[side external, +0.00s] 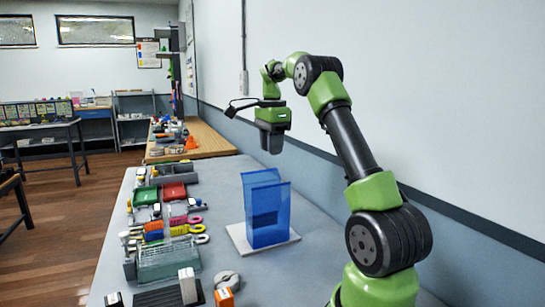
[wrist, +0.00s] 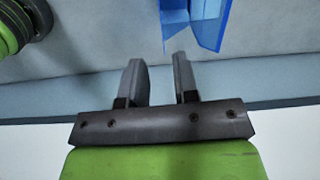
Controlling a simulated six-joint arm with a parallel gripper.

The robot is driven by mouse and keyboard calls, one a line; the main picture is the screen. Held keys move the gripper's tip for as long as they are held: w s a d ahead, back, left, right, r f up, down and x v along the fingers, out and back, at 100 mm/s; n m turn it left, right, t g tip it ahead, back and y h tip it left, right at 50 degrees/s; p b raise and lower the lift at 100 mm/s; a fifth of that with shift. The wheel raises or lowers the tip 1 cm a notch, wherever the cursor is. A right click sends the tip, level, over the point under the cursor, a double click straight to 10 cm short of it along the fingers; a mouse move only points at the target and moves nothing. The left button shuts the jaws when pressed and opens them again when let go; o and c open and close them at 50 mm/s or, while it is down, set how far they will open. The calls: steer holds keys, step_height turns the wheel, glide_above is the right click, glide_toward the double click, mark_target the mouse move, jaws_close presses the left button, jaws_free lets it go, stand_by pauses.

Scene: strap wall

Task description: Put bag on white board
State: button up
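A blue see-through bag (side external: 270,215) stands upright on a flat white board (side external: 236,238) on the grey table. The bag's base looks to be within the board, with white showing around it. In the wrist view the bag (wrist: 205,20) shows only partly at the top edge, beyond the fingertips. My gripper (side external: 271,148) hangs above and behind the bag, near the wall, apart from it. In the wrist view my gripper (wrist: 160,65) has its two fingers spread with nothing between them.
Several small tools, coloured bins and rings fill the table's left side, with a clear-walled tray (side external: 168,260) and an orange block (side external: 224,297) toward the front. The wall (side external: 400,100) runs close along the right. Bare table lies behind the board.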

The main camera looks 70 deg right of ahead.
steer(key=s+a+r+n+t, duration=0.1)
steer(key=a+r+n, duration=0.1)
steer(key=a+n, duration=0.35)
steer(key=a+r+n+t, duration=0.2)
steer(key=a+r+n, duration=0.1)
steer(key=a, duration=0.5)
steer(key=s+a+r+n+t, duration=0.1)
steer(key=a+r+n, duration=0.1)
steer(key=a+n, duration=0.35)
steer(key=s+a+f+n+t+y, duration=0.2)
steer(key=s+a+n, duration=0.6)
steer(key=a, duration=0.4)
steer(key=shift+s+a+f+t, duration=0.2)
steer(key=shift+s+f+t, duration=0.3)
steer(key=shift+s+f, duration=0.4)
